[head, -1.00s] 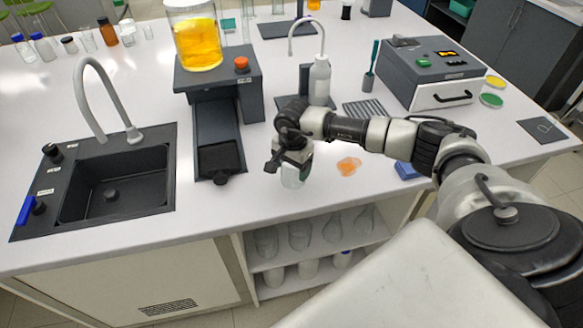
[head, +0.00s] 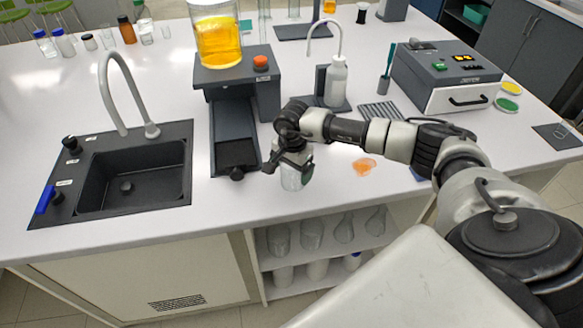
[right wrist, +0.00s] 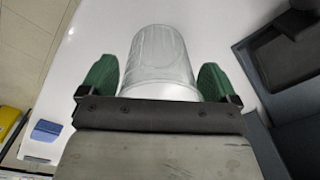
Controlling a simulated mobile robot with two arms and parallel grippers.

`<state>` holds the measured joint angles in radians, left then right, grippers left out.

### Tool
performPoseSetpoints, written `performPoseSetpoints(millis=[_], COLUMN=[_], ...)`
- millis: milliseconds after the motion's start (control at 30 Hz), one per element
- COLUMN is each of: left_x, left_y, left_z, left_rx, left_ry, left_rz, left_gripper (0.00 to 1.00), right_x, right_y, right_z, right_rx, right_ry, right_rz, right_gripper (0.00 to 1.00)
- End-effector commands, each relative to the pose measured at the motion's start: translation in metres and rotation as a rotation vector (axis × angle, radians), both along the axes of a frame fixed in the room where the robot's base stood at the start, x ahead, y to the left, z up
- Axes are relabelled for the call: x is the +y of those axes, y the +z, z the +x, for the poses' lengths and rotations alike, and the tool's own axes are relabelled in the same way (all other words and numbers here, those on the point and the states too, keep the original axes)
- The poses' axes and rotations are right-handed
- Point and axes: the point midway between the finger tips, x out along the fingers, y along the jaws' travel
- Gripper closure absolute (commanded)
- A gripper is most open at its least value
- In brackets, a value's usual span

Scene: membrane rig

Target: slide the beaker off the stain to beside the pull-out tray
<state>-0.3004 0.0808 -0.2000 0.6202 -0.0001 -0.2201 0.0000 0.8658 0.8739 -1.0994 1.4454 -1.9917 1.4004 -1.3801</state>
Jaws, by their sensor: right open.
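The clear beaker (head: 293,179) stands upright on the white bench, just right of the dark pull-out tray (head: 237,153) and near the front edge. The orange stain (head: 364,166) lies on the bench to the beaker's right, clear of it. My right gripper (head: 294,172) is at the beaker from above, partly hiding it. In the right wrist view the beaker (right wrist: 160,58) is between the green fingers of my open right gripper (right wrist: 156,82), with a narrow gap at each side. My left gripper is not in view.
A black sink (head: 130,185) is left of the tray. The rig (head: 240,75) behind the tray carries a jar of orange liquid (head: 218,40). A wash bottle (head: 336,82) stands behind my right arm. A blue item (head: 418,174) is partly hidden by that arm.

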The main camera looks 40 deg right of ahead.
Motion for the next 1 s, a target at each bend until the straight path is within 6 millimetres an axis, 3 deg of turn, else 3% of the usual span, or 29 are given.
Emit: performPoseSetpoints(millis=[367, 800, 1000], left_x=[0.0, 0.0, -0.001], left_y=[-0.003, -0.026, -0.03], left_z=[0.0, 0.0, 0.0], left_rx=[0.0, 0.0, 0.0], left_ry=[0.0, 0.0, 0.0], left_rz=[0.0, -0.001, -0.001], left_gripper=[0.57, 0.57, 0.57], right_x=[0.0, -0.001, 0.0], right_y=[0.006, 0.085, 0.105], right_z=[0.001, -0.001, -0.002], right_rx=[-0.003, -0.005, -0.001], right_ry=[0.0, 0.001, 0.0], right_rz=[0.0, 0.0, -0.001], right_gripper=[0.0, 0.0, 0.0])
